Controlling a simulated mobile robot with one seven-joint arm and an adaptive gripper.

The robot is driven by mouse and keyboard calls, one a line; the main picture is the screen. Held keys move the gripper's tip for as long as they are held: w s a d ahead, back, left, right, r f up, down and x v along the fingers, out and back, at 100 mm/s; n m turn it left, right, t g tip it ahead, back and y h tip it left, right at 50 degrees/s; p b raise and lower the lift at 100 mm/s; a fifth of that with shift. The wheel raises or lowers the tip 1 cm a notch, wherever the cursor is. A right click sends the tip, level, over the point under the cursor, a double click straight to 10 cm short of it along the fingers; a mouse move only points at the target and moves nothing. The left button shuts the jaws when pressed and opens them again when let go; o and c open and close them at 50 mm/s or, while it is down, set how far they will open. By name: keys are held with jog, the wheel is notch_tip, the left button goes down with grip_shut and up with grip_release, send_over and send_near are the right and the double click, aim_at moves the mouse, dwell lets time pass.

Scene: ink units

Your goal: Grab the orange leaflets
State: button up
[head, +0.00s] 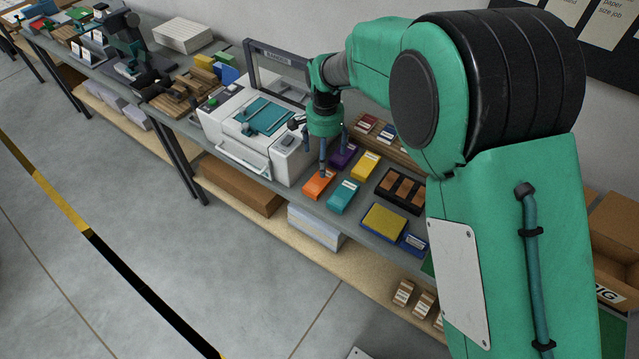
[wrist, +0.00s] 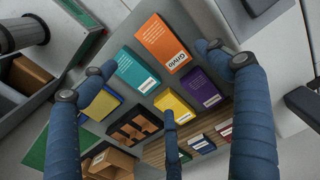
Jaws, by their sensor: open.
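The orange leaflets (head: 318,184) lie as a small stack near the front edge of the grey bench, just right of a white machine. In the wrist view the orange leaflets (wrist: 163,42) show a white label and lie between the tips of the outer fingers. My gripper (head: 324,168) is above the leaflets, pointing down, with one finger partly in front of them. In the wrist view my gripper (wrist: 157,70) has its blue fingers spread, with nothing between them. I cannot tell the exact height of the fingertips above the stack.
Teal leaflets (head: 343,196), purple leaflets (head: 343,155) and yellow leaflets (head: 365,166) lie close by. The white machine (head: 232,125) with a raised frame stands at left. A black tray (head: 414,207) with brown blocks and a yellow pad (head: 384,222) lie at right.

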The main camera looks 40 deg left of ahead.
jog(key=b, duration=0.1)
send_over(323, 182)
jog(key=shift+d+f, duration=0.15)
jog(key=shift+f, duration=3.35)
jog(key=shift+a+f+b, duration=0.2)
jog(key=shift+f+b, duration=0.55)
jog(key=shift+f, duration=1.85)
jog(key=c, duration=1.4)
jog(key=shift+o, duration=0.2)
